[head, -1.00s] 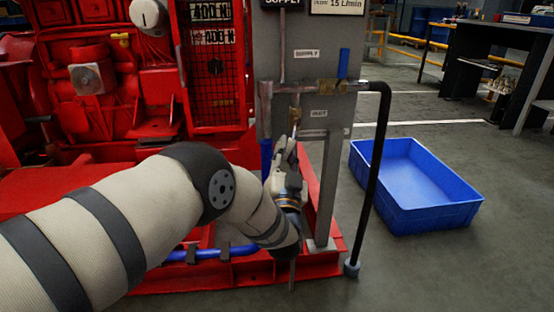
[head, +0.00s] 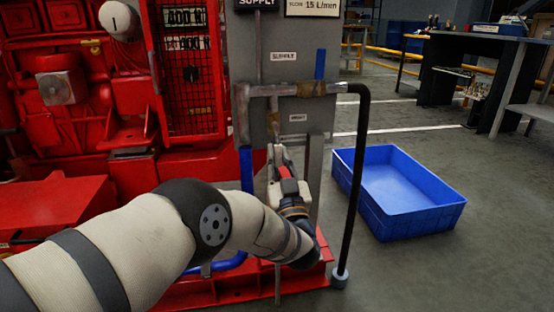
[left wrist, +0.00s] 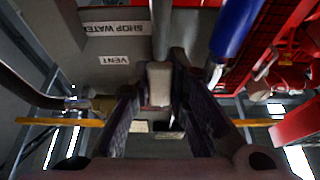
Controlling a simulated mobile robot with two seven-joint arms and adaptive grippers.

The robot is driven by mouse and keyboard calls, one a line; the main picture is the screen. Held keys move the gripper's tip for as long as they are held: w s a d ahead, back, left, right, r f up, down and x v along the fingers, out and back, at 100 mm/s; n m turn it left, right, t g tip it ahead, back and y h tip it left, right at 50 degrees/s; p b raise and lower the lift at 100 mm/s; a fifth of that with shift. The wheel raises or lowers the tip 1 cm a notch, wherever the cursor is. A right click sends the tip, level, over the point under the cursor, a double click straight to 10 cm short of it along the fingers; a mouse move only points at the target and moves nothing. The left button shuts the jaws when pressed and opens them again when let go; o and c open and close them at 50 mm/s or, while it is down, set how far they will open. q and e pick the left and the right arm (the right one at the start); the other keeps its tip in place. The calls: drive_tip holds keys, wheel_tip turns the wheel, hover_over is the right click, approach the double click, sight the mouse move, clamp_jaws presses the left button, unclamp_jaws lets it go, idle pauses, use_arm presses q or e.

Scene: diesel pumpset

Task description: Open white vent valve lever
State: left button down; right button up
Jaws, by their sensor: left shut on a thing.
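The white vent valve lever (left wrist: 159,83) shows in the left wrist view as a pale block between my fingers, below a grey pipe. In the head view my gripper hides it. My left gripper (head: 278,158) is in front of the grey panel, just below the vent label (head: 298,118). Its dark fingers (left wrist: 160,90) are on both sides of the lever, shut on it. The vent label also shows upside down in the left wrist view (left wrist: 115,60). My right gripper is in neither view.
A horizontal pipe (head: 290,90) with a blue lever (head: 320,64) runs above my gripper. A black hose (head: 361,180) hangs to the right. A blue pipe (head: 246,168) stands left of my gripper. A blue bin (head: 400,226) sits on the floor at right, with clear floor around it.

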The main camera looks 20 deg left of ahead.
use_arm(q)
drive_tip(key=c, duration=1.5)
unclamp_jaws()
drive_tip(key=v, duration=1.2)
drive_tip(key=shift+d, duration=0.1)
drive_tip(key=shift+r, duration=0.1)
